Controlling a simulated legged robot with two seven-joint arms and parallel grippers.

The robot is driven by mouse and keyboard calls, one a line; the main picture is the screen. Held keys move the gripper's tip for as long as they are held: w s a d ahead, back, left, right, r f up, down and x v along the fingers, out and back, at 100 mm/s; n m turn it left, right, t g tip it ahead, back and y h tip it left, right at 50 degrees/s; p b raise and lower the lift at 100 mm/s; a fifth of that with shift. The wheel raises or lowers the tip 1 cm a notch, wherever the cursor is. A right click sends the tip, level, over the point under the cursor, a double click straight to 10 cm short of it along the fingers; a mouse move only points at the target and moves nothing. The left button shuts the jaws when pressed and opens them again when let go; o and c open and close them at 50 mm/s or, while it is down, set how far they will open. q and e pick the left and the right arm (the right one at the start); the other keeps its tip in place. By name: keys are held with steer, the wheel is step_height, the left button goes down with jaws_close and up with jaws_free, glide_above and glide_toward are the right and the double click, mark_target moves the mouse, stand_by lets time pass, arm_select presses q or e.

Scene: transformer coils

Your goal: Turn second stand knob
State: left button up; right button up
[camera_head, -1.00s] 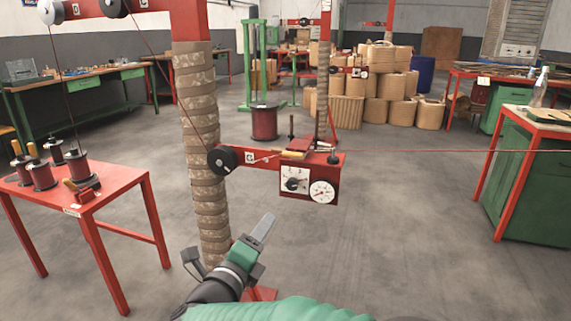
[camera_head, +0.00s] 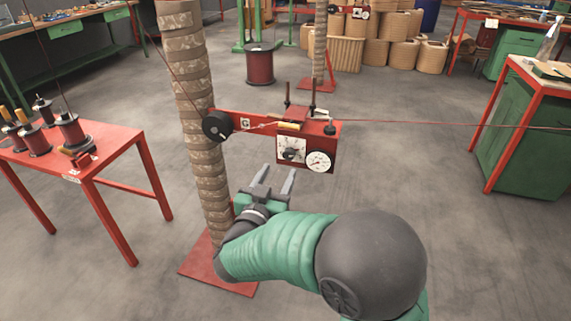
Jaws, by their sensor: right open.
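The stand in front of me has a wrapped column (camera_head: 202,140) and a red arm with a hanging panel. The panel carries a dark knob (camera_head: 291,154) on a white plate and a round white gauge (camera_head: 318,161) to its right. My right gripper (camera_head: 278,180) is open and empty, its two grey fingers pointing up towards the panel. It is below the knob in the picture and appears apart from it. Another stand with a similar small panel (camera_head: 352,11) shows far behind. My left gripper is out of view.
A red table (camera_head: 115,140) with wire spools stands at the left. A green cabinet with a red frame (camera_head: 520,140) stands at the right. A thin red wire (camera_head: 430,123) runs right from the stand. The floor between is clear.

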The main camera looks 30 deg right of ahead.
mark_target(288, 156)
steer(key=x, duration=0.3)
steer(key=b+x, duration=0.1)
steer(key=x, duration=0.2)
steer(key=shift+s+f, duration=0.1)
steer(key=shift+f, duration=0.1)
steer(key=shift+w+d+r+b, duration=0.2)
steer(key=shift+w+d+b, duration=0.1)
steer(key=shift+w+d, duration=0.15)
steer(key=shift+c, duration=0.3)
steer(key=shift+a, duration=0.1)
jaws_close()
